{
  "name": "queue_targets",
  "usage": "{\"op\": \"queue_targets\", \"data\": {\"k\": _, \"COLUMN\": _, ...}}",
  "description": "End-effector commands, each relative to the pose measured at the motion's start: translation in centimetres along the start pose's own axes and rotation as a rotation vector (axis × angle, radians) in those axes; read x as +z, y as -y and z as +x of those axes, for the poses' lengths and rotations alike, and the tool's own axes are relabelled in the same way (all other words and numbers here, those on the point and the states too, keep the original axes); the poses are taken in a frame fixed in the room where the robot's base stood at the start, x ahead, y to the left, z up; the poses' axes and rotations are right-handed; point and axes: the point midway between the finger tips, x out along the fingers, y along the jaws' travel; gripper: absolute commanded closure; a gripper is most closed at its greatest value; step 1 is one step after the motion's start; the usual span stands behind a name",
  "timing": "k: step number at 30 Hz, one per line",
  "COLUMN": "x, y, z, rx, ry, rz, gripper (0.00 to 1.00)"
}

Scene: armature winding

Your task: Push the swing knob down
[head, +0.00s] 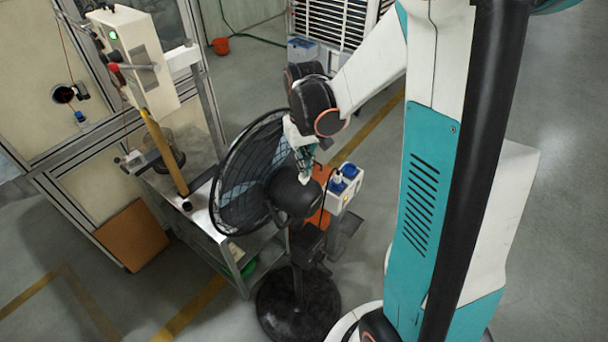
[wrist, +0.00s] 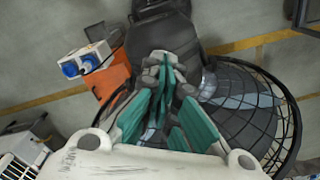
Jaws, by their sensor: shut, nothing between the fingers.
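A black pedestal fan stands left of my arm in the head view, with its round cage (head: 240,180) facing left and its motor housing (head: 292,195) behind it. The wrist view shows the dark housing (wrist: 165,38) and the cage (wrist: 275,125) at the right. My gripper (head: 305,177) points down at the top of the housing. In the wrist view its teal-padded fingers (wrist: 165,65) are together over the housing, with nothing held. The swing knob cannot be made out; the fingers may hide it. Whether the fingertips touch the housing or knob is unclear.
A white box with blue sockets (head: 345,182) stands close to the right of the fan, with an orange panel (head: 318,210) beside it. A workbench (head: 225,250) with a machine (head: 135,60) is at the left. Open floor lies behind the fan.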

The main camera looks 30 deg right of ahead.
Motion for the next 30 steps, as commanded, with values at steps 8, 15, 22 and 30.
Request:
{"op": "queue_targets", "data": {"k": 8, "x": 0.0, "y": 0.0, "z": 0.3, "rx": 0.000, "ry": 0.000, "rz": 0.000, "gripper": 1.00}}
{"op": "queue_targets", "data": {"k": 15, "x": 0.0, "y": 0.0, "z": 0.6, "rx": 0.000, "ry": 0.000, "rz": 0.000, "gripper": 1.00}}
{"op": "queue_targets", "data": {"k": 22, "x": 0.0, "y": 0.0, "z": 0.8, "rx": 0.000, "ry": 0.000, "rz": 0.000, "gripper": 1.00}}
{"op": "queue_targets", "data": {"k": 30, "x": 0.0, "y": 0.0, "z": 1.1, "rx": 0.000, "ry": 0.000, "rz": 0.000, "gripper": 1.00}}
